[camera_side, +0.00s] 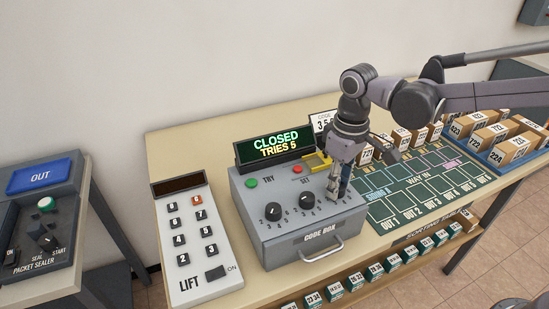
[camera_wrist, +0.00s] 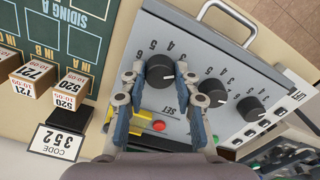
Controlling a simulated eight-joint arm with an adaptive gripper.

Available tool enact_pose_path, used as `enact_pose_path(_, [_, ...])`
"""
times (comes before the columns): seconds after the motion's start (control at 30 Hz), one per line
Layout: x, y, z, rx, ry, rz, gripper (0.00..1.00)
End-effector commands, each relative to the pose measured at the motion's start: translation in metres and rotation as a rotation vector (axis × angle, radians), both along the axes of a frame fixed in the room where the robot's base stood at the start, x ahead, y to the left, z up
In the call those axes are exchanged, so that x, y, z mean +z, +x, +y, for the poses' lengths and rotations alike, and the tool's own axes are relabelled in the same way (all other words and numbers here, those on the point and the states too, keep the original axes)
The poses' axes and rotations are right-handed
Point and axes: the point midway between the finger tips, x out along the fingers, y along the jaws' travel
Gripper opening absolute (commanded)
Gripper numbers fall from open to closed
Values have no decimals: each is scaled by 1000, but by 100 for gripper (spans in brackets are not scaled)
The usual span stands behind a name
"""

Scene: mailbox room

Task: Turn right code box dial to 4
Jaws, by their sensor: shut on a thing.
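The grey code box (camera_side: 313,246) stands on the table with a front handle. Its display (camera_side: 275,145) reads CLOSED, TRIES 5. A left dial (camera_side: 273,211) and a middle dial (camera_side: 306,200) show in the side view. The right dial (camera_wrist: 160,72) is black and round, and shows between my fingers in the wrist view; in the side view my gripper hides it. My gripper (camera_side: 334,192) points down there and is shut on the right dial, a finger on either side. Digits 3, 4 and 5 show around the dial, but I cannot tell its pointer's setting.
A code card (camera_wrist: 56,142) reading 352 stands behind the box. A red button (camera_side: 297,169) and a green TRY button (camera_side: 251,183) sit on its top. A LIFT keypad (camera_side: 194,240) is on the left, a green sorting board (camera_side: 425,190) with parcels on the right.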

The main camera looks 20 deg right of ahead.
Motion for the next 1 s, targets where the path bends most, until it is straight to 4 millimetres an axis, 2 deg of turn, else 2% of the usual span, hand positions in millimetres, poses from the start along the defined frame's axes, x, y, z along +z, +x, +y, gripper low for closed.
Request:
enact_pose_path(0.6, [-1, 0, 0, 583, 0, -1, 0])
enact_pose_path(1.0, [-1, 0, 0, 871, 1, -1, 0])
